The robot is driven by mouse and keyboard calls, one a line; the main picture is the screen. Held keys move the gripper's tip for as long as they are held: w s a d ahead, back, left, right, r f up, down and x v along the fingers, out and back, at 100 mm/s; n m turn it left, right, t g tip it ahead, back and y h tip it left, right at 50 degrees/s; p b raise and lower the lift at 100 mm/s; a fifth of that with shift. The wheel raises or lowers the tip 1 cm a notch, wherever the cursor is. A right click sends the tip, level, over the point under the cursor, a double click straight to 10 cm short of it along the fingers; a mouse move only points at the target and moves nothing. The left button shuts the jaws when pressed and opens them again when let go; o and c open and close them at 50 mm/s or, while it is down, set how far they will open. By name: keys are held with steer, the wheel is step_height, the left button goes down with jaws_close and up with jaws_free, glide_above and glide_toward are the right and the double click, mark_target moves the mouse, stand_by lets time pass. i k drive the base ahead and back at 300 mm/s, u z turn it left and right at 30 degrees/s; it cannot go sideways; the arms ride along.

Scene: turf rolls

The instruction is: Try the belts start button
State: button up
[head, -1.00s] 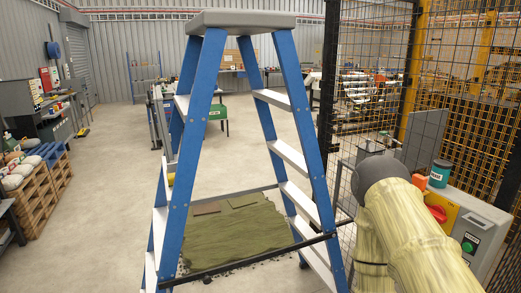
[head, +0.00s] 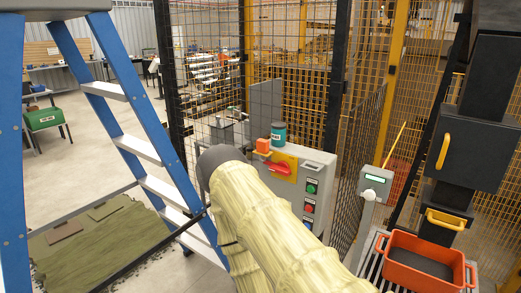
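A grey control cabinet (head: 322,168) stands right of centre by the mesh fence. My gripper is not in view.
At right are a small display box (head: 375,182) and an orange crate (head: 398,276) on rollers.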

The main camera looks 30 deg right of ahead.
mark_target(310, 189)
steer(key=k, duration=0.5)
steer(key=z, duration=0.25)
steer(key=i, duration=0.4)
steer(key=z, duration=1)
